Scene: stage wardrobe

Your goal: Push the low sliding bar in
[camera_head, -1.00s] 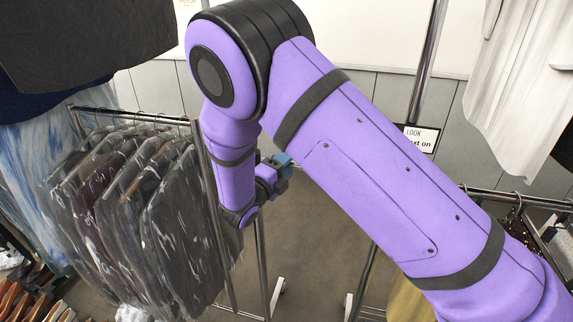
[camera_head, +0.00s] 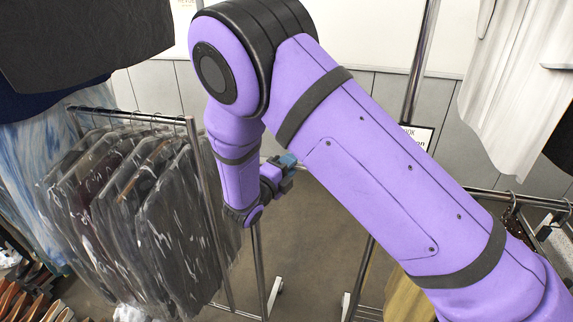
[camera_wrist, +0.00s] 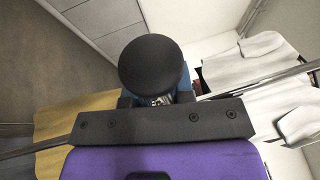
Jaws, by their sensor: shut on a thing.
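My gripper (camera_head: 287,163) shows small in the head view, just right of the left clothes rack's front post, with blue fingers. In the wrist view the gripper (camera_wrist: 152,100) is shut on a round black knob (camera_wrist: 150,64), which fills the space between the blue fingers. The knob looks like the end of the low sliding bar, but its shaft is hidden behind it and the gripper. My forearm and the gripper's housing hide much of the area around the grip. How far the bar stands out cannot be told.
The left rack (camera_head: 130,115) holds several plastic-covered garments close to my forearm. A right rack rail (camera_head: 530,199) carries hangers, and a yellow garment (camera_head: 408,300) hangs below. White garments (camera_head: 515,75) hang at the upper right. Grey floor (camera_head: 315,240) is open between the racks.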

